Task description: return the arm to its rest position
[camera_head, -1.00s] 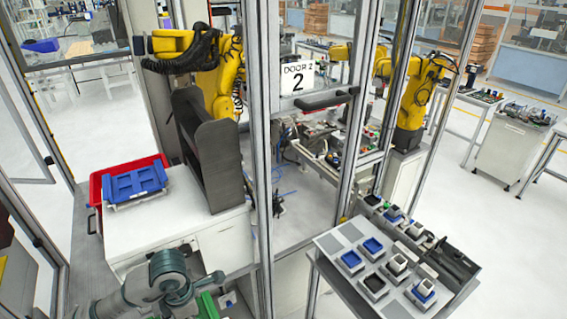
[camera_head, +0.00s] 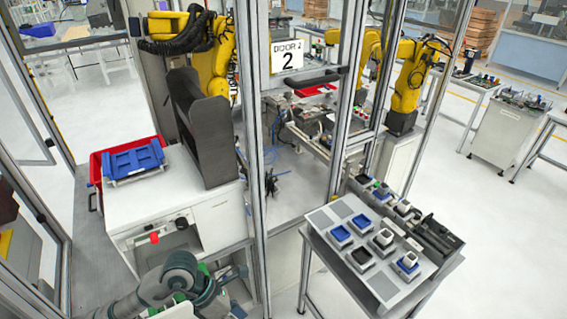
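My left arm (camera_head: 175,283) shows at the bottom left of the head view, bent, with its grey-green joints in front of the white cabinet. I cannot make out the fingers of its gripper, and nothing held by it can be seen. My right arm and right gripper are not in view.
A white cabinet (camera_head: 125,213) carries a blue tray (camera_head: 133,162) and a dark panel (camera_head: 203,130); a red bin (camera_head: 97,170) stands behind. A small red part (camera_head: 155,238) shows at its front opening. A parts table (camera_head: 318,218) stands right. Yellow robot arms (camera_head: 408,85) are behind framed doors.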

